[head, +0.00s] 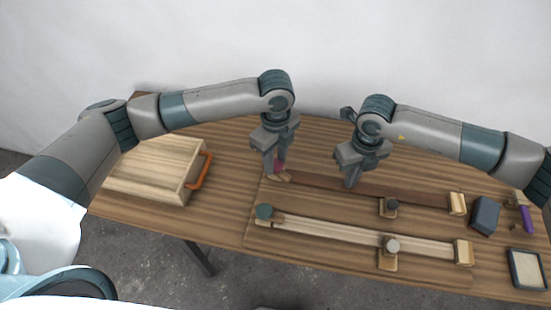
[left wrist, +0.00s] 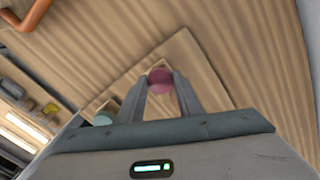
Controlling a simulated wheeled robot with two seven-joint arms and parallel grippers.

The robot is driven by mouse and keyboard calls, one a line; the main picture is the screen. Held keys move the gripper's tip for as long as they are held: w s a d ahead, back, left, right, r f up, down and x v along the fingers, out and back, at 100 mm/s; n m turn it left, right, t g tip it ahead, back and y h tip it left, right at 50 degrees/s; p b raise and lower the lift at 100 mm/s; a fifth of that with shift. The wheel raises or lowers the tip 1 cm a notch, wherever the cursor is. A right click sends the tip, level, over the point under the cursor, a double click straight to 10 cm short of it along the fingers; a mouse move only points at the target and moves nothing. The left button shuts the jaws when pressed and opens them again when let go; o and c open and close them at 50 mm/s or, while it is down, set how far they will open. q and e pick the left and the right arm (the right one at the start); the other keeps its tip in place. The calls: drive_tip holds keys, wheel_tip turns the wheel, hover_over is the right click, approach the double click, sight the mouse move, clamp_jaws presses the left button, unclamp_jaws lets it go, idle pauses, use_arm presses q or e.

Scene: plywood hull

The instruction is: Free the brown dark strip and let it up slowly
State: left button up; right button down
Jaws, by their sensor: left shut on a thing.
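The brown dark strip (head: 405,193) runs along the back of the board in the head view, from near a wooden block at its left end to a pale end block (head: 457,203). My left gripper (head: 277,168) is over the strip's left end, shut on a magenta round knob, which shows between the fingers in the left wrist view (left wrist: 160,80). My right gripper (head: 351,180) points down at the strip, right of the left one. Its fingertips are at or just above the strip; contact and jaw opening cannot be told. A knobbed clamp (head: 389,207) stands along the strip.
A pale strip (head: 330,230) lies in front, with a teal knob (head: 264,211) and a grey-knobbed clamp (head: 389,250). A wooden box with an orange handle (head: 200,168) stands left. A dark block (head: 484,215), a purple-handled tool (head: 526,218) and a framed tray (head: 527,287) are at right.

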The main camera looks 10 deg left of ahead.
use_arm(q)
drive_tip(key=shift+w+r+m, duration=0.1)
drive_tip(key=shift+r+m, duration=0.05)
drive_tip(key=shift+m, duration=1.15)
use_arm(e)
drive_tip(key=shift+d+f, duration=0.1)
use_arm(q)
drive_tip(key=shift+m, duration=1.4)
drive_tip(key=shift+d+m, duration=0.1)
drive_tip(key=shift+m, duration=1.3)
